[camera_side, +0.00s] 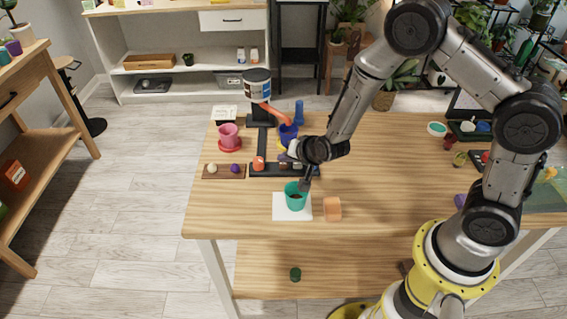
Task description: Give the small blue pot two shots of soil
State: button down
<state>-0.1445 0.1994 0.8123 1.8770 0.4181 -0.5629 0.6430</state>
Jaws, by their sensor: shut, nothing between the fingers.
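The small blue pot (288,133) stands under the lower end of the orange chute (272,113) of the soil dispenser (257,86); something yellow shows at its base. My arm's end partly covers this area, and I cannot see into the pot. The dispenser's black base (262,146) runs forward to a bar with an orange-red knob (258,163) and other small pieces, partly hidden by my wrist. My gripper (305,184) is shut and empty, pointing down, and overlaps the right rim of a teal pot (295,199) in the picture; I cannot tell whether they touch.
The teal pot stands on a white mat (279,213). An orange block-like piece (332,208) stands right of it. A pink pot (228,135) is on a red saucer at left, behind a wooden tray (210,176) with small balls. A blue object (299,110) stands behind. The table's front left is clear.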

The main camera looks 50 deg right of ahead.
aim_at(285, 166)
jog(key=shift+f, duration=0.55)
dwell(0.7)
jog(key=shift+r, duration=0.95)
jog(key=shift+r, duration=2.55)
